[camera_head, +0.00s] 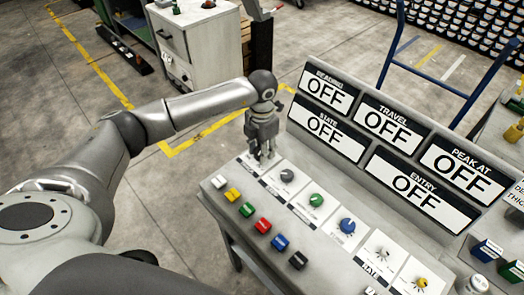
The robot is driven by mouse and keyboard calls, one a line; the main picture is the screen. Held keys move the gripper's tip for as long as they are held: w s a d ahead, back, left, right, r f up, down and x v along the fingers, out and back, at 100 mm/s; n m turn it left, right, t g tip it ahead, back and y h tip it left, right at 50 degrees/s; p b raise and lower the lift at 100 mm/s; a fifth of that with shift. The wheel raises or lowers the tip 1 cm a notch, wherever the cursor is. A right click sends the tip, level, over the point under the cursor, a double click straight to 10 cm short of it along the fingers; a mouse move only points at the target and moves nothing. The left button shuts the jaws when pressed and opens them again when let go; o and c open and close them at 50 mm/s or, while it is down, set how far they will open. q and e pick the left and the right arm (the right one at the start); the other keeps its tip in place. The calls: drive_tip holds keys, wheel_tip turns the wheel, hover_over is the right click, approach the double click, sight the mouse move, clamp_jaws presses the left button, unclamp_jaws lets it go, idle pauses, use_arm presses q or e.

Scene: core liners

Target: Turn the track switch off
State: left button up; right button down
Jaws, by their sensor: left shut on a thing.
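A grey control console (225,205) carries a row of knobs on white plates: a grey knob (287,175), a green knob (316,200), a blue knob (347,225), a light knob (382,254) and a yellow knob (421,282). My left gripper (262,156) points down at the far left end of this row, shut on a small control there. Its fingers hide that control. The plate labels are too small to read, so I cannot tell which is the track switch. My right gripper is out of view.
A display board (352,110) behind the knobs reads OFF in every panel. Coloured buttons, including a red one (263,226), line the console's front. A white cabinet (196,42) stands behind my left arm. A blue-railed cart (425,88) stands at the right.

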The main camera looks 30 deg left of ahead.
use_arm(q)
drive_tip(key=shift+w+a+n+b, duration=0.1)
drive_tip(key=shift+n+b, duration=0.25)
drive_tip(key=shift+n, duration=1.35)
drive_tip(key=o, duration=1)
drive_tip(key=shift+o, duration=0.2)
wheel_tip(320, 180, up, 12)
